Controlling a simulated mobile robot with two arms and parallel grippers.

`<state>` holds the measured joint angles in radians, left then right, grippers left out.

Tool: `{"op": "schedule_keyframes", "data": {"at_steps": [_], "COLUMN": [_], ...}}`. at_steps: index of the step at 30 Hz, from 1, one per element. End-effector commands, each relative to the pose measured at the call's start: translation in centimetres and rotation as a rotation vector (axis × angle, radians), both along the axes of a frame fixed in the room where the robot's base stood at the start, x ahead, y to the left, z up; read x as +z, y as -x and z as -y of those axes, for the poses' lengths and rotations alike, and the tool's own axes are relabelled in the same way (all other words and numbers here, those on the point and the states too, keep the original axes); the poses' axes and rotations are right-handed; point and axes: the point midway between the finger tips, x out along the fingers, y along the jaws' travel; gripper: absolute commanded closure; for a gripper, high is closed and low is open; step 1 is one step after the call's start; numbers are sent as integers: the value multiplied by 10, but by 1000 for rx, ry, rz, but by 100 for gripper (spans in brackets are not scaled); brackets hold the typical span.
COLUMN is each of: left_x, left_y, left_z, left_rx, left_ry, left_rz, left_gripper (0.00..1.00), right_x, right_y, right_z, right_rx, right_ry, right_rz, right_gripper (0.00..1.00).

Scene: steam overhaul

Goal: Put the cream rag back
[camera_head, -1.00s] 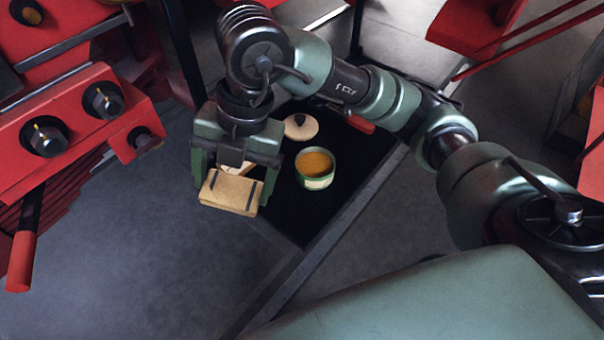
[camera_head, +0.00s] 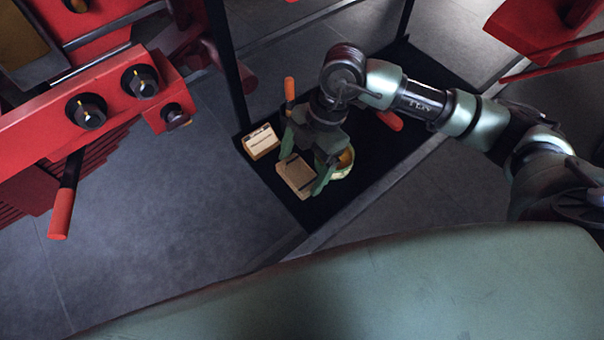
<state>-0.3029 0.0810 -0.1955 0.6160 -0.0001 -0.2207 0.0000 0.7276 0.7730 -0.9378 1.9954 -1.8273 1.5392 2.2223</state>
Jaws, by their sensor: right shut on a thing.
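My right gripper (camera_head: 306,170) is shut on a flat, tan, folded block with a dark band along its edge, which I take to be the cream rag (camera_head: 294,178). The rag shows between and below the fingers, over the black tray (camera_head: 306,214). I cannot tell whether it touches the tray. A paler cream block (camera_head: 261,142) with dark lines lies on the tray's left edge, apart from the gripper. My left gripper is not in view.
A green tin with orange contents (camera_head: 344,164) stands right behind the gripper, mostly hidden. An orange handle (camera_head: 289,90) stands at the tray's back. Dark posts rise at the tray's corners. Red machinery (camera_head: 110,95) fills the left. Bare floor (camera_head: 170,240) lies in front.

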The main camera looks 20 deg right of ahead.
Motion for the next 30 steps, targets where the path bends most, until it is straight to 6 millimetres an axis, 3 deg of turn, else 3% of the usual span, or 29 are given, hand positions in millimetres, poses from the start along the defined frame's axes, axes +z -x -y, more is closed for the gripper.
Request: {"op": "schedule_keyframes", "data": {"at_steps": [4, 15, 21, 22, 23, 30], "left_x": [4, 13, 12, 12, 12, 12], "left_y": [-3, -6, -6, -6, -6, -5], "left_z": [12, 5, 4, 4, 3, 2], "left_rx": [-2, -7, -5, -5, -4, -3], "left_ry": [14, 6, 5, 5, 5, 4], "left_rz": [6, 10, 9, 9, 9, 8], "left_gripper": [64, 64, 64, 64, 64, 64], "right_x": [-12, -55, -57, -57, -57, -56], "right_y": [-1, 0, -1, 0, 0, -1], "right_z": [-1, 0, -1, -1, -1, -1], "right_rx": [-1, -1, 0, 0, 0, 0], "right_ry": [-2, -1, -2, -2, -2, -2], "right_rz": [0, -2, 2, 2, 2, 2], "right_gripper": [58, 58, 58, 6, 0, 0]}}
